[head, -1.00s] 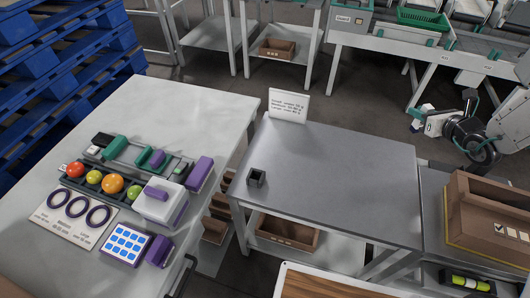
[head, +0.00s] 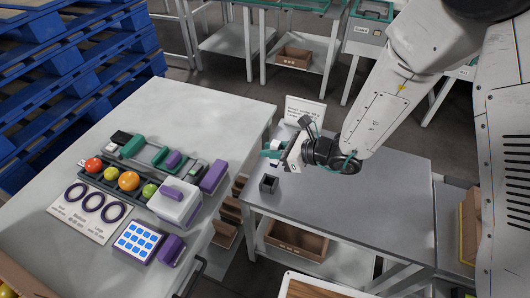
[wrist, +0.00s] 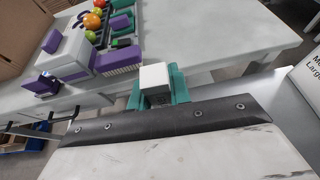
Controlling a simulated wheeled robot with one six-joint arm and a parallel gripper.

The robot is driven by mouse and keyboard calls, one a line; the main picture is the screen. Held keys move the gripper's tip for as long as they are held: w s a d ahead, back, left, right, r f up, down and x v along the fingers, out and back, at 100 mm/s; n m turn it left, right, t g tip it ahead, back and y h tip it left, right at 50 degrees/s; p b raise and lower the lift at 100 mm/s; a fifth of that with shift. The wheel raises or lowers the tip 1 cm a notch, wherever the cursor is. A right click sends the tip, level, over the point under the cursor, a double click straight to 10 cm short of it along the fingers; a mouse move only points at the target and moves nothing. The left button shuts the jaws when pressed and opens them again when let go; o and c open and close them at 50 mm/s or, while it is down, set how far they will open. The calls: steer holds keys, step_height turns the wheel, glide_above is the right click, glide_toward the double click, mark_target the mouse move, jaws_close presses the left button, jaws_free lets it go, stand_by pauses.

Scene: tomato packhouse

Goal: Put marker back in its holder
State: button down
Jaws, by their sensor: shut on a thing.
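The holder is a small dark square cup (head: 268,184), standing on the grey metal table (head: 345,197) near its left edge. Its top is open and no marker shows in it. My gripper (head: 273,153) is above and a little behind the holder in the head view, apart from it. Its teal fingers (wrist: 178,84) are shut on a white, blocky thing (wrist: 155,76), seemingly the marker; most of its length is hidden. The holder does not show in the wrist view.
A sign card (head: 305,108) stands at the grey table's back edge, close behind my gripper. The pale table (head: 200,105) at left carries a purple-and-white device (head: 175,203) and a tray of tomatoes (head: 110,180). The grey table's middle right is clear.

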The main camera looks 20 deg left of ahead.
step_height(320, 180, down, 6)
steer(key=s+a, duration=0.1)
steer(key=shift+s+a+r+n+g, duration=0.15)
steer(key=shift+s+a+n+g, duration=0.05)
steer(key=shift+s+n+g, duration=0.1)
stand_by(0.3)
steer(key=shift+d, duration=0.15)
steer(key=shift+f, duration=1.8)
stand_by(0.8)
steer(key=c, duration=1.2)
jaws_free()
steer(key=c, duration=0.3)
steer(key=shift+c, duration=0.2)
